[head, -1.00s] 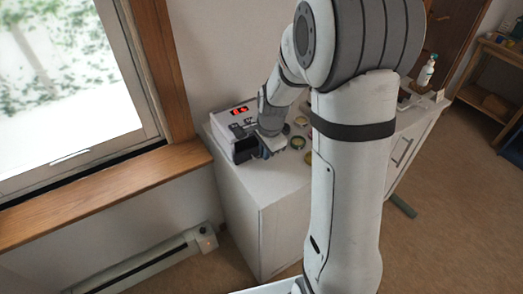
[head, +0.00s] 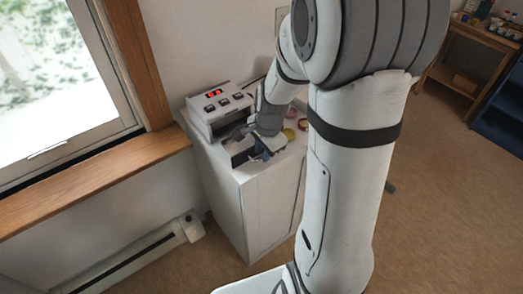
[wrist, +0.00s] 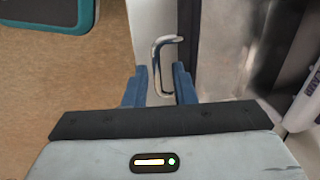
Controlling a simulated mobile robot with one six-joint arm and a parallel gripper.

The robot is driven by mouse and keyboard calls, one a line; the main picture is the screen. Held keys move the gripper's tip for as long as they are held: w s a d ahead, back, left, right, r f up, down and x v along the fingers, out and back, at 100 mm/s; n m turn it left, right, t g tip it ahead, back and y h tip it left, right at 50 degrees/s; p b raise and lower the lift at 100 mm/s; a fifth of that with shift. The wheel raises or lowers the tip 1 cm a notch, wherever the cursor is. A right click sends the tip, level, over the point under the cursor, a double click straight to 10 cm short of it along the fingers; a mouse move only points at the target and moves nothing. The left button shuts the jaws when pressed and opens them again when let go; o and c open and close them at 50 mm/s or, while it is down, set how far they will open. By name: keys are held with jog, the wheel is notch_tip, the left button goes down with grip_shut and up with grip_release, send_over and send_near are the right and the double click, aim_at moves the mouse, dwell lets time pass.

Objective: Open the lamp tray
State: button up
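The lamp (head: 216,100) is a white box with a red display and dark buttons, on top of a white cabinet. Its tray (head: 240,148) stands out from the dark front opening, toward the cabinet's front edge. My gripper (head: 268,150) is at the outer end of the tray. In the wrist view, a bent metal handle (wrist: 158,62) lies between the two blue fingers of my gripper (wrist: 160,85). Narrow gaps show between the handle and both fingers, so the gripper looks open around it. My arm hides part of the cabinet top.
The white cabinet (head: 225,190) has small round coloured items (head: 302,125) on top, right of the lamp. A wooden window sill (head: 90,185) and a baseboard heater (head: 140,262) are at left. A wooden shelf (head: 470,60) stands at the far right. Open floor lies at right.

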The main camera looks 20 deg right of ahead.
jog(key=shift+o, duration=0.5)
jog(key=shift+r, duration=0.1)
notch_tip(320, 180, up, 8)
jog(key=s, duration=0.1)
jog(key=shift+s+d+f, duration=0.2)
jog(key=shift+f, duration=0.05)
